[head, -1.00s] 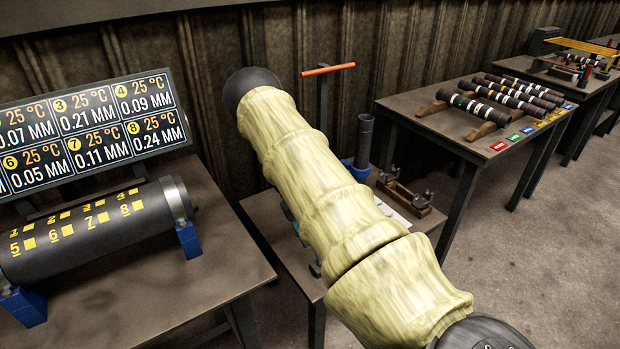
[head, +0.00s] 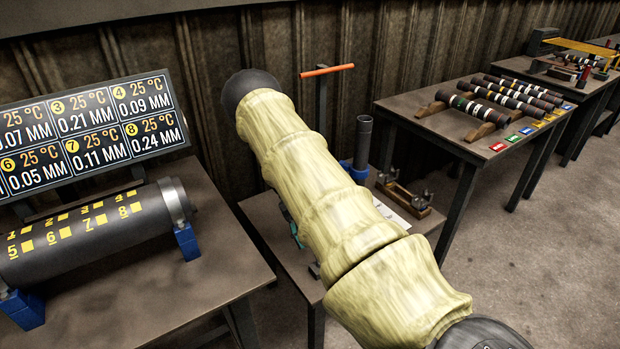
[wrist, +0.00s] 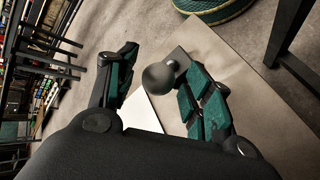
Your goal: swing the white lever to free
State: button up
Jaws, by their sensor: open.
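No lever that is clearly white shows in either view. In the wrist view, a dark grey ball knob (wrist: 158,77) with a short stub at its upper right sits between the spread fingers of my gripper (wrist: 162,92). The knob lies close to the right finger, with a wider gap to the left finger; I cannot tell if it touches. What it is fixed to is hidden. In the head view my sleeved arm covers most of the gripper, and only a teal bit of it (head: 291,228) shows at the arm's left edge.
A T-handled tool with an orange grip (head: 328,70) and a dark upright tube in a blue holder (head: 361,150) stand behind my arm. A small cradle (head: 404,195) and a white sheet (head: 391,212) lie to its right. A dark roller (head: 95,230) stands left.

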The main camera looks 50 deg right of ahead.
jog(key=v, duration=1.1)
jog(key=shift+w+r, duration=0.2)
jog(key=shift+d, duration=0.15)
